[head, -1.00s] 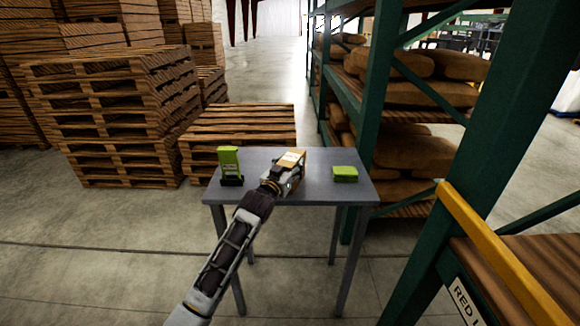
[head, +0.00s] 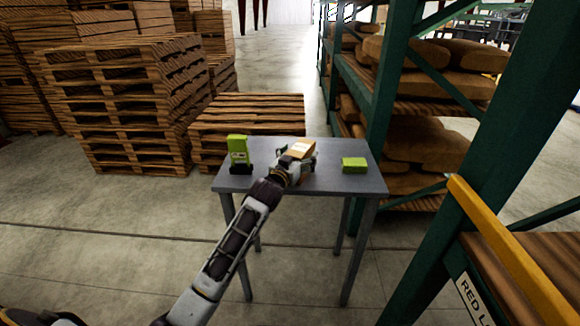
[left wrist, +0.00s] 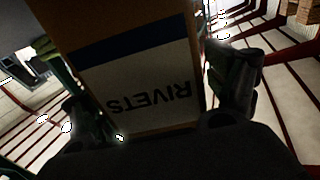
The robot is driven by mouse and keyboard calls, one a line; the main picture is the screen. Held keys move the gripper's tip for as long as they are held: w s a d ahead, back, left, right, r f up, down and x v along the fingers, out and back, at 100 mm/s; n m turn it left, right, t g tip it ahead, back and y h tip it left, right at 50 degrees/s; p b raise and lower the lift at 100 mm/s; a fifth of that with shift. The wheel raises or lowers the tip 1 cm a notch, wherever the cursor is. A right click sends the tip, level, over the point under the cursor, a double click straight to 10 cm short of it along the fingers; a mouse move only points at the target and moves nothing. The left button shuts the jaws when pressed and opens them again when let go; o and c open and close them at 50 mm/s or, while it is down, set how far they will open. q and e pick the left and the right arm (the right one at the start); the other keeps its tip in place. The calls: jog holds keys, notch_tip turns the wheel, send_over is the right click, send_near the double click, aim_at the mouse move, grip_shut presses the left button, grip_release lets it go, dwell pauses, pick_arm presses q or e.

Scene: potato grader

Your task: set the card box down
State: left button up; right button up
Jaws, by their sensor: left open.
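The card box (head: 302,148) is a small brown carton at the middle of the grey table (head: 340,186). In the left wrist view the card box (left wrist: 140,90) shows a white label reading RIVETS, upside down, with a dark blue band. My left gripper (head: 296,160) is open around the box, on its near side. In the left wrist view my left gripper (left wrist: 160,105) has one finger on each side of the box. I cannot tell whether either finger touches it. The box's underside is hidden. My right gripper is not in view.
A green device with a dark base (head: 239,154) stands left of the box. A flat green block (head: 354,165) lies to its right. Wooden pallets (head: 250,120) stand behind and left. A green rack with sacks (head: 385,90) stands close on the right.

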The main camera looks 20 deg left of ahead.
pick_arm(q)
jog(key=shift+s+a, duration=0.1)
jog(key=shift+s, duration=0.65)
jog(key=shift+s+a, duration=0.1)
jog(key=shift+s, duration=0.6)
jog(key=shift+s+a+p, duration=0.2)
jog(key=shift+s+p, duration=0.1)
jog(key=shift+s, duration=1.5)
jog(key=shift+s+a, duration=0.15)
jog(key=shift+s, duration=1.2)
jog(key=shift+s+a, duration=0.15)
jog(key=shift+s, duration=1.15)
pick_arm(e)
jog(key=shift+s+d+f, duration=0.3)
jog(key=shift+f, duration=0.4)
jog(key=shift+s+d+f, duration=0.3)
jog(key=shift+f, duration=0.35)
